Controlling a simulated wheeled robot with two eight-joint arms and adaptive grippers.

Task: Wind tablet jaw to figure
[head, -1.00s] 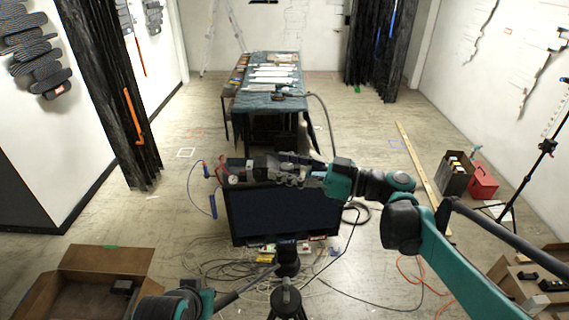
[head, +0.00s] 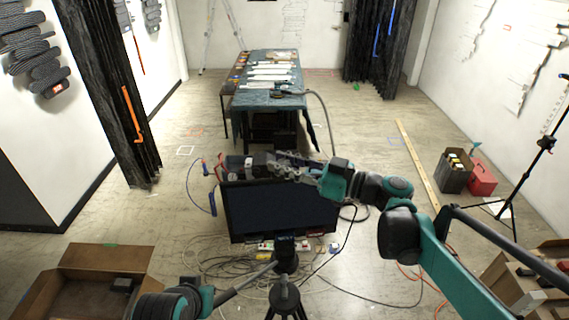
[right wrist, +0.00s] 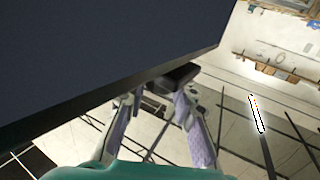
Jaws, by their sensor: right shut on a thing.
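The dark screen (head: 280,207), which looks like the tablet, stands upright in front of me, with a black tripod (head: 284,290) below and before it. My right gripper (head: 285,168) is at its top edge in the head view. In the right wrist view the dark screen (right wrist: 90,45) fills the upper left. There the right gripper (right wrist: 155,98) has its pale fingers closed around a small dark block (right wrist: 176,77) at the screen's edge. I cannot tell whether this block is the jaw. The block's far side is hidden.
Loose cables (head: 225,262) and a power strip lie on the floor around the tripod. A cloth-covered table (head: 270,98) stands behind. An open cardboard box (head: 90,285) is at lower left. A red case (head: 482,178) is at right. Open floor lies left of the screen.

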